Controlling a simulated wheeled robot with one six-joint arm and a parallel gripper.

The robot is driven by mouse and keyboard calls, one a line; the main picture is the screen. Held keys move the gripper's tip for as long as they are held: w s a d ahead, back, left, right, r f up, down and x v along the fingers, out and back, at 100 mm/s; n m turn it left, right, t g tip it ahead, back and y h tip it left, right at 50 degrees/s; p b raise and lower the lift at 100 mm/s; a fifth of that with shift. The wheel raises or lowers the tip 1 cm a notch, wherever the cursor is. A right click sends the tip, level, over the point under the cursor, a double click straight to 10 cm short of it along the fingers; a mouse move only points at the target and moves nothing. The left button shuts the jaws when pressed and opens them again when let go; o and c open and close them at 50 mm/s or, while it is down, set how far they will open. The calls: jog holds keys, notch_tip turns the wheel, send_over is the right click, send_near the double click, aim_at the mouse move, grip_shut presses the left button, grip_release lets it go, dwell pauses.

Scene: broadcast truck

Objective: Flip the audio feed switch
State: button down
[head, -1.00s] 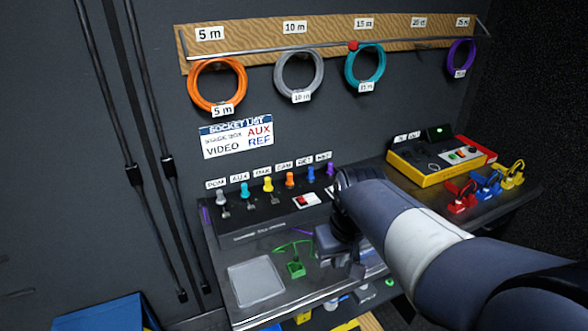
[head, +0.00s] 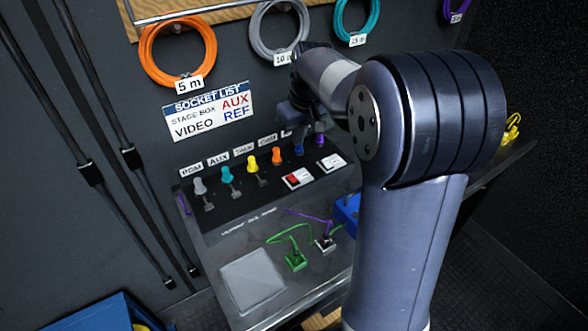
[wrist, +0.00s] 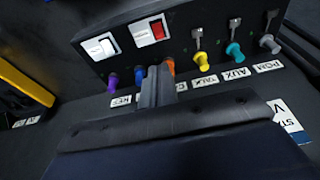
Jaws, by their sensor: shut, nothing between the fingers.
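The dark sloped panel (head: 232,215) carries a row of coloured knobs and two rocker switches. One rocker is red and white (head: 297,178); the other is plain white (head: 332,162). Both rockers also show upside down in the wrist view, the red one (wrist: 157,30) and the white one (wrist: 100,47). I cannot read which one is the audio feed switch. My gripper (head: 297,132) is above the back of the panel. In the wrist view its shut, empty fingers (wrist: 160,78) overlap the row between the blue knob (wrist: 139,76) and the orange knob (wrist: 169,66).
Knobs include grey (head: 200,187), teal (head: 227,175) and yellow (head: 253,164), close together. Cable coils, including an orange one (head: 147,52), hang above. My arm hides the desk's right part.

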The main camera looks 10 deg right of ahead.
jog(key=shift+f, duration=0.1)
send_near(294, 180)
jog(key=x, duration=0.2)
jog(key=p+x, duration=0.1)
jog(key=x, duration=0.2)
jog(key=shift+w, duration=0.4)
jog(key=shift+f, duration=0.6)
jog(key=shift+s, duration=0.1)
jog(key=f+t+b, duration=0.1)
jog(key=b, duration=0.3)
jog(key=shift+s+f, duration=0.2)
jog(key=shift+r, duration=0.3)
jog(key=shift+w, duration=0.1)
